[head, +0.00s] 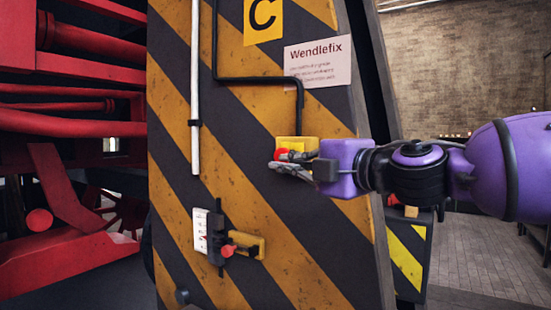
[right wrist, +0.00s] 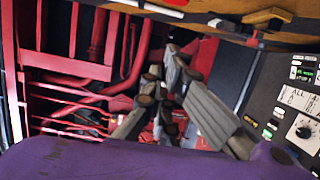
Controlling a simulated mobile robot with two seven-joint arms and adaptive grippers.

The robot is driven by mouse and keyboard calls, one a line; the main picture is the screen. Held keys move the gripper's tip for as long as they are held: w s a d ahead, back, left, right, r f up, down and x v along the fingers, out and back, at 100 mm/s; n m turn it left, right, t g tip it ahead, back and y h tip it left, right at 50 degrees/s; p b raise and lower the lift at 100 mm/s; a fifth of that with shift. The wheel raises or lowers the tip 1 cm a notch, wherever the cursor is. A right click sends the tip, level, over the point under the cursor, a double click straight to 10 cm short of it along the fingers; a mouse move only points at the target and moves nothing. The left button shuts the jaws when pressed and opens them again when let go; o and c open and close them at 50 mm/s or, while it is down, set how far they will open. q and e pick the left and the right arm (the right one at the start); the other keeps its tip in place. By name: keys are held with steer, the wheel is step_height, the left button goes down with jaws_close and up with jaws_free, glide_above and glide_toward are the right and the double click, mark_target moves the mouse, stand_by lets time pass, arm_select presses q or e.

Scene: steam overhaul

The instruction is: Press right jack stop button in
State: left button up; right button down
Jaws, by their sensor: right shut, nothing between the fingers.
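The jack (head: 230,130) is a tall column with yellow and black diagonal stripes. A yellow button box (head: 308,143) with a red button (head: 283,154) sits on its face, at the end of a black conduit. My right gripper (head: 280,164) comes in from the right, shut and empty, with its fingertips at the lower edge of the red button. I cannot tell whether they touch it, and they partly cover it. In the right wrist view my right gripper's fingers (right wrist: 170,62) are also visible. My left gripper is not in view.
Below the button are a white scale plate (head: 201,232) and a yellow bracket with a red-tipped lever (head: 228,250). A Wendlefix sign (head: 318,63) is above. Red machinery (head: 75,120) stands at left. A control panel (right wrist: 295,100) shows at right in the wrist view.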

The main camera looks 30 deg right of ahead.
mark_target(275, 157)
steer(key=w+b, duration=0.1)
steer(key=w, duration=0.2)
steer(key=w+d+b, duration=0.1)
steer(key=w, duration=0.2)
steer(key=w+b, duration=0.2)
steer(key=w, duration=0.1)
steer(key=shift+w+d, duration=0.3)
steer(key=shift+w, duration=0.1)
steer(key=shift+a, duration=0.1)
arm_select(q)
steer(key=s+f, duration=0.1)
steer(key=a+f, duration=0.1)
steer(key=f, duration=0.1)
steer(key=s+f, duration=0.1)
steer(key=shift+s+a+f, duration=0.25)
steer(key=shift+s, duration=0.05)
arm_select(e)
steer(key=shift+w+d+r, duration=0.1)
steer(key=shift+w+d, duration=0.15)
steer(key=shift+d, duration=0.25)
steer(key=shift+w+d+r, duration=0.1)
steer(key=shift+w+d, duration=0.15)
steer(key=shift+d, duration=0.25)
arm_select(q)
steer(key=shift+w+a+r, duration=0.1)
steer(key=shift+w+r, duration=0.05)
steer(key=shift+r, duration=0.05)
arm_select(e)
steer(key=shift+d, duration=0.1)
